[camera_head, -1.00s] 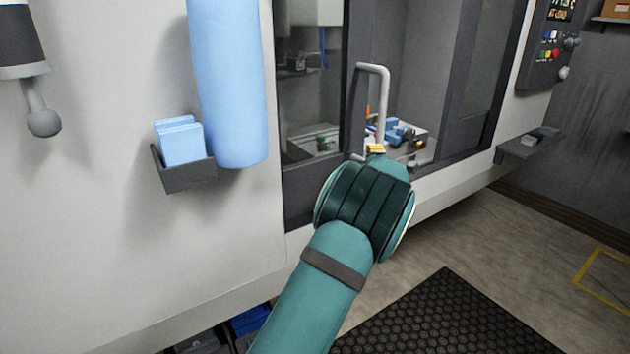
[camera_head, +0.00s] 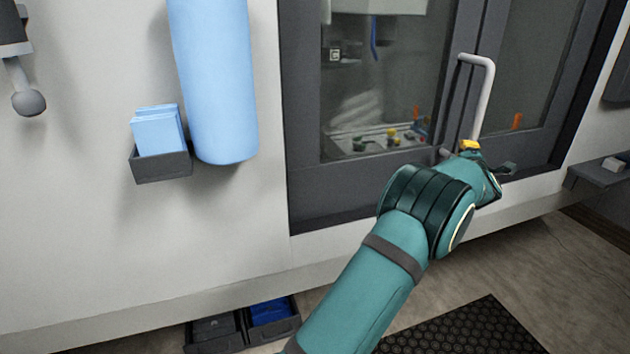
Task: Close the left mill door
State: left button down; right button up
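The left mill door (camera_head: 300,150) is a dark grey framed panel with a large window. Its right edge stands beside the right door (camera_head: 548,150), and no wide opening shows between them; I cannot tell whether a thin gap is left. A pale upright bar handle (camera_head: 483,100) stands out at the left door's right edge. My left gripper (camera_head: 492,172) is at the lower end of the handle, partly hidden by its own wrist. Its fingers are too hidden to tell whether they grip the handle. My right gripper is out of view.
A blue cylinder (camera_head: 215,80) and a dark holder (camera_head: 160,166) with blue cloths are on the white panel at left. Bins (camera_head: 270,318) sit low below the machine. A black mat (camera_head: 465,330) lies on the floor. A small shelf (camera_head: 600,172) is at right.

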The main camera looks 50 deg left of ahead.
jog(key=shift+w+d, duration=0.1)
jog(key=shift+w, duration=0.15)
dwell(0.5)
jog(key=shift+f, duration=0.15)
